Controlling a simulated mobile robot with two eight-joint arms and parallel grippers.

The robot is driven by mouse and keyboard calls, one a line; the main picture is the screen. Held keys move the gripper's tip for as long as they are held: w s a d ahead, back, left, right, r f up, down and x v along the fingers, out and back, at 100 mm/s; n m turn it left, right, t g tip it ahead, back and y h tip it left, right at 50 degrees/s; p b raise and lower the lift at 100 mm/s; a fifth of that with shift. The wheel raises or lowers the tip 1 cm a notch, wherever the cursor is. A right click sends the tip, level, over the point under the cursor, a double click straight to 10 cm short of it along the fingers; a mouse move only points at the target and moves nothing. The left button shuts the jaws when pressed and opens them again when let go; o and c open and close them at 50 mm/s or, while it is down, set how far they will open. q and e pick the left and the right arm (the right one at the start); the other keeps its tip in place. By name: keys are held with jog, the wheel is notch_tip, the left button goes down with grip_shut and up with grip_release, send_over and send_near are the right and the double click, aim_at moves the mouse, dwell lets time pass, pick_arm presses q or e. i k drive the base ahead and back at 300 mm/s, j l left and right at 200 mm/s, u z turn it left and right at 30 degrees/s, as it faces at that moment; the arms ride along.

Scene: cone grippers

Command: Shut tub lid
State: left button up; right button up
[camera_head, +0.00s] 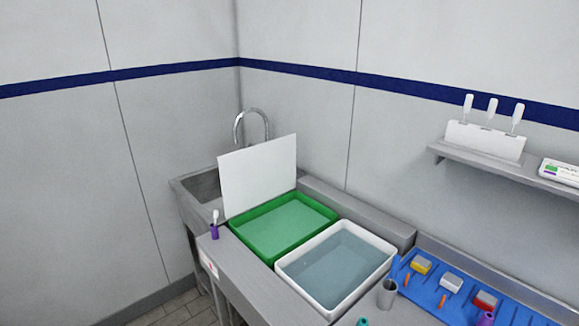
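The green tub (283,225) sits on the grey counter, left of a white tub. It holds a flat, pale green content. A white lid panel (259,175) stands upright along the green tub's left back edge, raised open. Neither of my grippers shows in the head view.
The white tub (336,264) with bluish content stands right beside the green one. A sink with a curved tap (252,124) is behind the lid. A purple holder (214,231) stands at the green tub's left front. A grey cup (387,293) and blue tray (436,298) are at right.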

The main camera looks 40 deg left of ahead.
aim_at(251, 177)
jog(key=j+z, duration=0.4)
jog(key=j, duration=0.65)
jog(key=k+j+z, duration=0.1)
jog(key=j+z, duration=0.3)
jog(key=j, duration=0.65)
jog(key=k+j, duration=0.1)
jog(key=j, duration=1.1)
jog(key=k+j, duration=0.15)
jog(key=j, duration=0.5)
jog(key=k+j+z, duration=0.1)
jog(key=j, duration=0.5)
jog(key=k+j, duration=0.1)
jog(key=j, duration=0.5)
